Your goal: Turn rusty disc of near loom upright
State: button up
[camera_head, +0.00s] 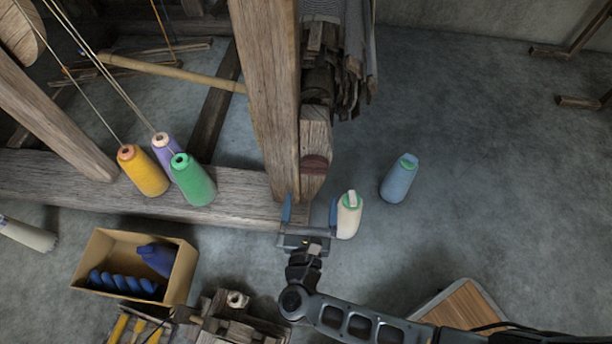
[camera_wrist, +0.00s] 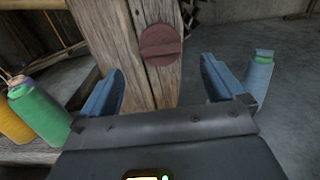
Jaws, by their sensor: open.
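The rusty disc (camera_wrist: 160,46) is round, reddish brown and set on the face of a wooden loom post (camera_wrist: 149,15). A straight bar or ridge crosses it and lies nearly level, slightly tilted in the wrist view. In the head view the disc (camera_head: 314,164) shows foreshortened near the foot of the post. My gripper (camera_head: 310,210) is open and empty, with its blue fingers pointing at the post. In the wrist view the disc is between and beyond the fingertips (camera_wrist: 162,75), apart from them.
A cream spool (camera_head: 348,216) stands close beside my right finger, and a blue spool (camera_head: 399,180) farther right. Yellow (camera_head: 143,171), purple (camera_head: 166,153) and green (camera_head: 193,180) spools sit on the loom beam. A cardboard box (camera_head: 180,275) is at lower left. The right floor is mostly clear.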

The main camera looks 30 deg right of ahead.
aim_at(313, 174)
jog(key=shift+b+x, duration=0.85)
jog(key=shift+x, duration=3.05)
jog(key=shift+a, duration=0.1)
jog(key=shift+c, duration=0.4)
jog(key=c, duration=0.9)
jog(key=shift+o, duration=0.2)
